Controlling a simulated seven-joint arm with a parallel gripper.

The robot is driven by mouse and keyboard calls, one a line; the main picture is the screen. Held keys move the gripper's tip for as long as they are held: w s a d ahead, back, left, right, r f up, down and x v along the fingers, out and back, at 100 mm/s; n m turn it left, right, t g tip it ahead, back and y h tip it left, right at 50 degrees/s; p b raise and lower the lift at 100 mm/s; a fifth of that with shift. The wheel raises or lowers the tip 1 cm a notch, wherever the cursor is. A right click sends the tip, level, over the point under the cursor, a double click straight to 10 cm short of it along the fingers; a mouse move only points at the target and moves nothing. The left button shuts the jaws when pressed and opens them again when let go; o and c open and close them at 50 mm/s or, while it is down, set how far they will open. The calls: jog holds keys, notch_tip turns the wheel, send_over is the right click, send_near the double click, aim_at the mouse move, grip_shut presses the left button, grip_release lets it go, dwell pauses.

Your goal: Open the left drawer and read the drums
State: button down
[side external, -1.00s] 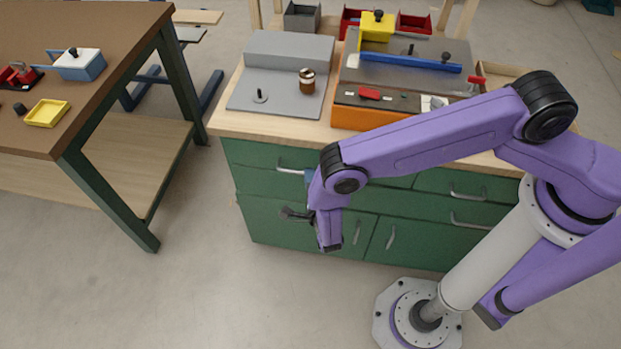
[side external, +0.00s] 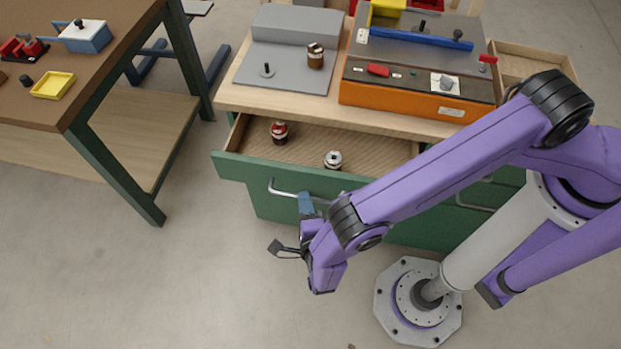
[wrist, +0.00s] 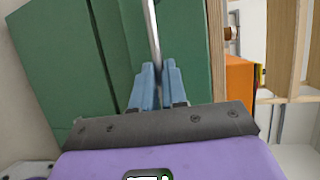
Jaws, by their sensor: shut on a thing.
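The left drawer (side external: 285,182) of the green cabinet stands pulled out, showing its ribbed wooden inside. A red and white drum (side external: 279,132) lies at the back left of it, and a white-topped dark drum (side external: 333,160) sits nearer the front middle. I cannot read any marks on them. My gripper (side external: 306,203) is at the drawer's front, and in the wrist view its blue fingers (wrist: 153,88) are shut on the metal drawer handle (wrist: 152,35). A brown drum with a pale top (side external: 315,56) stands on the grey plate on the cabinet top.
An orange machine (side external: 415,102) with a red switch and dial stands on the cabinet top, beside the grey plate (side external: 290,82). A brown-topped table (side external: 105,60) with small boxes and a yellow tray stands at left. The floor between is clear.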

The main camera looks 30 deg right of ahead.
jog(key=s+a, duration=0.5)
jog(key=shift+s, duration=0.1)
dwell(0.3)
jog(key=c, duration=1.2)
grip_release()
jog(key=shift+o, duration=0.2)
jog(key=shift+a, duration=0.1)
jog(key=v, duration=1.7)
jog(key=shift+s, duration=0.25)
